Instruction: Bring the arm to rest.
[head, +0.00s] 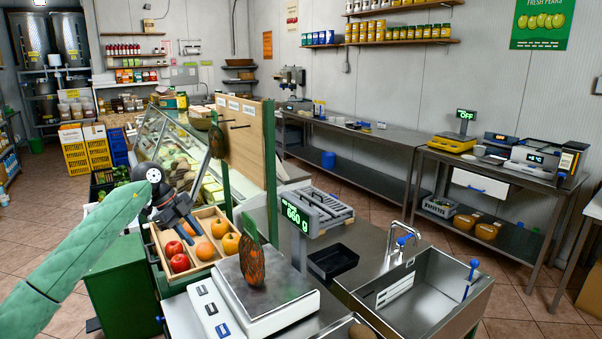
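My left arm in a green sleeve (75,255) reaches in from the left edge. My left gripper (186,226), dark with blue-grey parts, points down over the upper left part of a wooden crate of fruit. Its fingers are small and dark here, and I cannot tell whether they are apart. I see nothing clearly held in it. My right gripper is not in view.
The wooden crate (158,262) holds red and orange fruit. A scale (265,300) bears a green-and-orange oval thing (252,266); its display (297,217) is lit. A black tray (333,261) and steel sink (425,290) stand right. A wooden board (243,140) rises behind the crate.

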